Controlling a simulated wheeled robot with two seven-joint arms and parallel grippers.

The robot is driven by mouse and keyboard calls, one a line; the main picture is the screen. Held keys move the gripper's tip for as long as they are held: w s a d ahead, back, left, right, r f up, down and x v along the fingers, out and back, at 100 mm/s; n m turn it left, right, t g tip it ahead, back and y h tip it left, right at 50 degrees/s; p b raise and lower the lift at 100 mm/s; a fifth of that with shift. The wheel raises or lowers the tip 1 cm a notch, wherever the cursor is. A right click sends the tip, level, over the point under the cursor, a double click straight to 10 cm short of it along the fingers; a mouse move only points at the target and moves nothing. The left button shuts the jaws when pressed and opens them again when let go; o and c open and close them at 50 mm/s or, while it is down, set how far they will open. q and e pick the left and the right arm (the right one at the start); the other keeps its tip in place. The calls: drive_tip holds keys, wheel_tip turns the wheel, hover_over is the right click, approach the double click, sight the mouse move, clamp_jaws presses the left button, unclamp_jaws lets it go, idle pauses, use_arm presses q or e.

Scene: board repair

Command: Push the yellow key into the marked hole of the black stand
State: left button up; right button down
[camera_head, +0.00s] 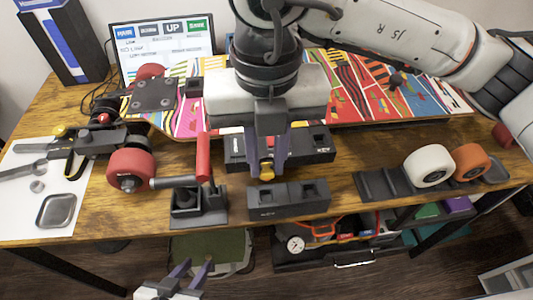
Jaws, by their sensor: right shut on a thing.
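The yellow key (267,172) is pinched between the fingertips of my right gripper (267,163), which points down from above. A black stand (289,200) with two square holes in its top is at the table's front edge, just below the key in the picture. A second black block (310,147) with openings lies behind, partly hidden by the gripper fingers. The key appears apart from the front stand; its exact height is unclear. I cannot make out a mark on either hole. My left gripper (195,267) is open and empty, low in front of the table.
A black fixture with a red lever (203,158) stands left of the front stand. A red wheel (130,169) is farther left. A white wheel (429,165) and an orange wheel (471,162) sit in a rack at right. A colourful skateboard deck (430,97) lies behind.

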sight(267, 180)
drive_tip(key=shift+f+b, duration=0.95)
drive_tip(key=shift+f, duration=0.25)
drive_tip(key=shift+f+b, duration=0.5)
drive_tip(key=shift+f, duration=0.1)
drive_tip(key=shift+f+b, duration=0.65)
drive_tip(key=shift+b, duration=0.1)
idle(0.4)
drive_tip(key=shift+f+b, duration=0.55)
drive_tip(key=shift+b, duration=0.55)
idle(0.6)
idle(0.6)
drive_tip(key=shift+f+b, duration=0.6)
